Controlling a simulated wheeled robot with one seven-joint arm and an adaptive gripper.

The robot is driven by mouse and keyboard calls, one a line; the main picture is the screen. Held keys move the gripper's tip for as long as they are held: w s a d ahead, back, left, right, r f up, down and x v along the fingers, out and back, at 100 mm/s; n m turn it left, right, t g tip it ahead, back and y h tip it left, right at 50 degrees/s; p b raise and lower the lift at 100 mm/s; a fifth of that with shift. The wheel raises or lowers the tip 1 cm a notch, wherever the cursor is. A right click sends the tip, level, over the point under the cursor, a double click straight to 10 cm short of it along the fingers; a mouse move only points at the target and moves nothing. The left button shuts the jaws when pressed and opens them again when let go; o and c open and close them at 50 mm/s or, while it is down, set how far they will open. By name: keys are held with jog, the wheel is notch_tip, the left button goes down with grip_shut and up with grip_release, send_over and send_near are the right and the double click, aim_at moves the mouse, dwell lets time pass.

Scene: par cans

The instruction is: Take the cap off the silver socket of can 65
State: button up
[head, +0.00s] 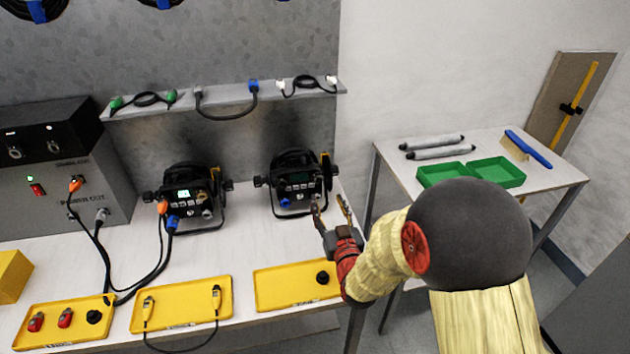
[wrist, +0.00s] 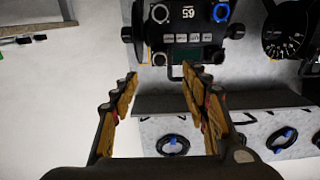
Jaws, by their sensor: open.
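Can 65 (head: 297,180) is a black lamp housing, the right one of two on the bench. Its back panel, with the number 65, shows upside down in the wrist view (wrist: 188,38). A silver-ringed round socket (wrist: 160,13) is at the panel's upper left there, level with a blue one (wrist: 221,12). The silver socket's middle looks dark; I cannot make out the cap's edge. My gripper (head: 331,209) is open and empty, just in front of the can's right side. In the wrist view its fingers (wrist: 160,76) point towards the panel's left part, apart from the silver socket.
A second can (head: 188,195) with cables plugged in stands to the left. Yellow trays (head: 262,301) line the bench front; the right one holds a black round piece (head: 322,278). A shelf (head: 225,98) with short cables hangs behind. A side table (head: 556,178) holds green trays.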

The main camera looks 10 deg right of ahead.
aim_at(319, 181)
jog(key=shift+w, duration=0.15)
jog(key=w+b, duration=0.1)
jog(key=w, duration=0.7)
jog(key=shift+f, duration=0.1)
jog(key=shift+w, duration=0.4)
jog(key=shift+b, duration=0.85)
dwell(0.7)
jog(key=c, duration=0.3)
grip_shut()
dwell(0.5)
dwell(0.3)
jog(key=shift+s, duration=0.15)
